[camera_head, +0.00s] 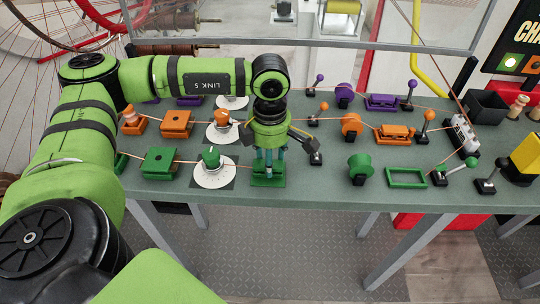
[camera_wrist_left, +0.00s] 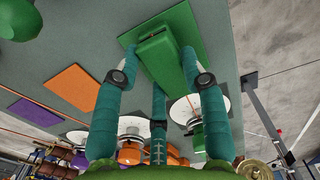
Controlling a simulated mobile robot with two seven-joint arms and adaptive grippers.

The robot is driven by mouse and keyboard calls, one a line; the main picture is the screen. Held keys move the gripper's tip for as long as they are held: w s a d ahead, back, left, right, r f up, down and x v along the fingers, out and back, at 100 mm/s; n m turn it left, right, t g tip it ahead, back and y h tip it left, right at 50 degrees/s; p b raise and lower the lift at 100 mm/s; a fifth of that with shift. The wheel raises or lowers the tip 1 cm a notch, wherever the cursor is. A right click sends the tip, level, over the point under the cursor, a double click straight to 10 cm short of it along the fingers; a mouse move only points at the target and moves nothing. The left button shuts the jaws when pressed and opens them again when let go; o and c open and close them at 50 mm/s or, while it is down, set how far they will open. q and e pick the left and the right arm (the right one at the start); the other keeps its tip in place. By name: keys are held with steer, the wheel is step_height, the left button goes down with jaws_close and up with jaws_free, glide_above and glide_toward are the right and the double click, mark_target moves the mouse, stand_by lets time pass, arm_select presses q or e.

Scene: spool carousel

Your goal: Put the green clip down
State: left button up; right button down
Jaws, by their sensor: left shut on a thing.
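The green clip (camera_wrist_left: 157,55) is a small green block between the teal fingers of my left gripper (camera_head: 268,162), which is shut on it. The clip is over the flat green square pad (camera_wrist_left: 180,25) in the left wrist view. The pad's front edge (camera_head: 268,183) shows below the fingers in the head view, near the table's front edge. I cannot tell whether the clip touches the pad. In the head view the fingers mostly hide the clip. My right gripper is in neither view.
A green knob on a white dial (camera_head: 214,173) is left of the gripper. A green spool (camera_head: 360,164) and green frame (camera_head: 407,184) stand to the right. The orange pad (camera_wrist_left: 75,92) and purple pad (camera_wrist_left: 35,119) look bare. Thin cords cross the table.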

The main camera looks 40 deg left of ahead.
arm_select(q)
steer(key=shift+d+f, duration=0.1)
steer(key=shift+f, duration=0.1)
steer(key=o, duration=1.1)
steer(key=shift+o, duration=0.4)
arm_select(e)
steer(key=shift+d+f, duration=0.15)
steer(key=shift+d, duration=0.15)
arm_select(q)
steer(key=shift+r, duration=0.1)
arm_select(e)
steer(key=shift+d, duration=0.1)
arm_select(q)
steer(key=shift+r, duration=0.15)
step_height(320, 180, up, 12)
steer(key=b, duration=0.3)
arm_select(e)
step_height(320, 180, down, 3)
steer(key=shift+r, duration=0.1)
